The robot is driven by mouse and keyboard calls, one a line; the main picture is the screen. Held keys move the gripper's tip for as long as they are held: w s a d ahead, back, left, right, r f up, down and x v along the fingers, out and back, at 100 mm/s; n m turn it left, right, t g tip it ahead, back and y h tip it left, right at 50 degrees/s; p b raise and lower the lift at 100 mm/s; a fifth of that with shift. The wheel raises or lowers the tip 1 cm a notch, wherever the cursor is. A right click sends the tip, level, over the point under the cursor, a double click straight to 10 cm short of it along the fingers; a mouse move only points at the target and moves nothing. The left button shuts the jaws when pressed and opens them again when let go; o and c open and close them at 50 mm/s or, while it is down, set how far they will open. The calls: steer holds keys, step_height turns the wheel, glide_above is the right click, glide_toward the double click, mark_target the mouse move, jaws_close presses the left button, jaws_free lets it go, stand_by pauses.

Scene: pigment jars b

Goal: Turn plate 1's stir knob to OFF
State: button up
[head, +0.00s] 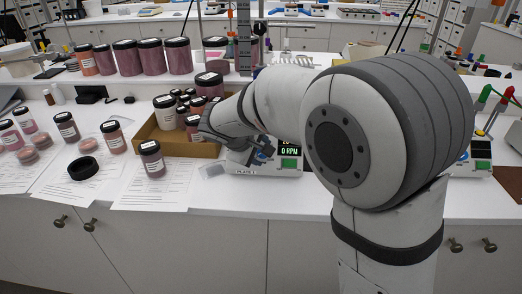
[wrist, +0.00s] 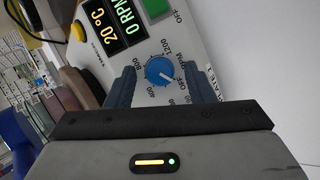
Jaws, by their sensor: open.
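Plate 1's blue stir knob (wrist: 160,70) shows in the wrist view on a white control panel. Its pale pointer line appears to lie toward the OFF lettering, though it is small. A scale of numbers up to 1200 runs around it. My gripper (wrist: 161,75) is open, with one dark blue finger on each side of the knob; I cannot tell whether they touch it. The display (wrist: 120,25) reads 20 °C and 0 RPM. In the head view plate 1 (head: 262,170) is partly behind my arm, and my gripper (head: 250,150) is at its panel.
A cardboard box of jars (head: 170,138) stands just left of plate 1. Another device (head: 478,158) stands right of my arm. A raised shelf with large jars (head: 150,55) runs behind.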

steer(key=v, duration=0.7)
steer(key=shift+s+a+r, duration=0.15)
steer(key=shift+s+r, duration=0.05)
steer(key=shift+r, duration=0.05)
steer(key=s+d+m+g+y+p, duration=0.1)
steer(key=s+d+m+g, duration=0.15)
steer(key=s+d, duration=0.4)
steer(key=s+d+m+g+y+p, duration=0.15)
steer(key=s+d+m, duration=0.25)
steer(key=d, duration=0.5)
steer(key=s+d+f+m+y+p, duration=0.1)
steer(key=s+d+m, duration=0.4)
steer(key=s, duration=0.6)
steer(key=shift+f+y+p, duration=0.4)
steer(key=shift+f+y, duration=0.15)
steer(key=shift+f, duration=0.4)
steer(key=shift+d, duration=0.1)
steer(key=shift+c, duration=0.4)
